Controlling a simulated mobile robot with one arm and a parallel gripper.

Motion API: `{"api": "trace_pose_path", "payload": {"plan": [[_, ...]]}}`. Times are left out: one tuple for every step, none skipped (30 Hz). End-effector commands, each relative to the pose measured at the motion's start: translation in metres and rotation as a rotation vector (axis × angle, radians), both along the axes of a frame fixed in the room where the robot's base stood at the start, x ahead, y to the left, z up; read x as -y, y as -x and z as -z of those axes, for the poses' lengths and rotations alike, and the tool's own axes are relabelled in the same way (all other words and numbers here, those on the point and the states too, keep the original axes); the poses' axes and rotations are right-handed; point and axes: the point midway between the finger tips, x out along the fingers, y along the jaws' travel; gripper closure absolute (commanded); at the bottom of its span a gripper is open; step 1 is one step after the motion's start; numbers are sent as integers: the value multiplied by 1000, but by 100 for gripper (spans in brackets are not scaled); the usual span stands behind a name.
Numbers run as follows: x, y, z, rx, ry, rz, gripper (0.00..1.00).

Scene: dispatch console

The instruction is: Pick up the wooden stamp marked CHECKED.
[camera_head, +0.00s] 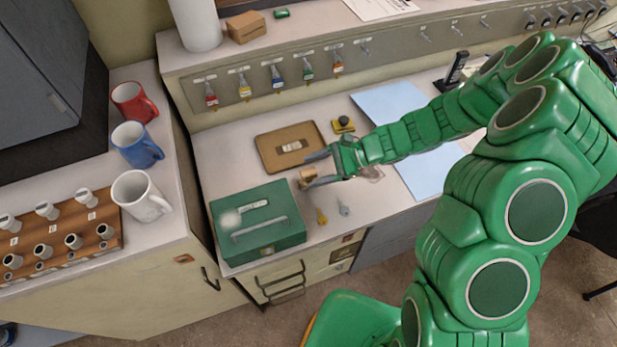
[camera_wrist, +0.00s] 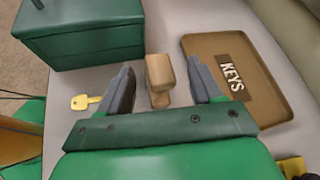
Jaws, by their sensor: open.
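A small wooden stamp (camera_wrist: 160,72) with a tan block-shaped top stands on the pale counter, between the tan tray and the green box. I can read no marking on it. My gripper (camera_wrist: 161,80) is open, with one grey finger on each side of the stamp. Gaps show between the stamp and both fingers in the wrist view, so it is not gripped. In the head view the stamp (camera_head: 308,174) shows small between the fingers of my gripper (camera_head: 307,170), partly hidden by them.
A green metal box (camera_head: 285,236) stands in front of the stamp. A tan tray marked KEYS (camera_head: 264,152) lies behind it. A yellow key (camera_head: 321,216) and a silver key (camera_head: 343,208) lie nearby. A yellow-and-black object (camera_head: 343,125) and pale blue sheets (camera_head: 388,100) lie farther back.

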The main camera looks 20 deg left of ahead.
Motion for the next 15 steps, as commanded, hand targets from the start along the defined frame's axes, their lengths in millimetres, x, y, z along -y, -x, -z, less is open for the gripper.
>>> {"api": "trace_pose_path", "payload": {"plan": [[-4, 3, 3, -2, -1, -2, 35], [-7, 5, 5, -2, -1, -2, 35], [-10, 7, 8, -2, 0, -3, 35], [-13, 8, 10, -2, -1, -2, 35], [-16, 10, 13, -2, 0, -1, 35], [-20, 12, 16, 0, 0, -1, 35], [-22, 13, 17, 1, 0, -1, 35], [-25, 14, 18, 2, 0, -2, 35], [-27, 16, 19, 2, 0, -2, 35], [-29, 17, 21, 2, 0, -2, 35], [-31, 18, 21, 2, 0, -2, 35], [-32, 19, 22, 2, 0, -2, 35], [-33, 19, 23, 2, 0, -2, 35], [-34, 19, 23, 1, 1, -1, 35], [-34, 19, 24, 1, 0, 0, 35]]}}
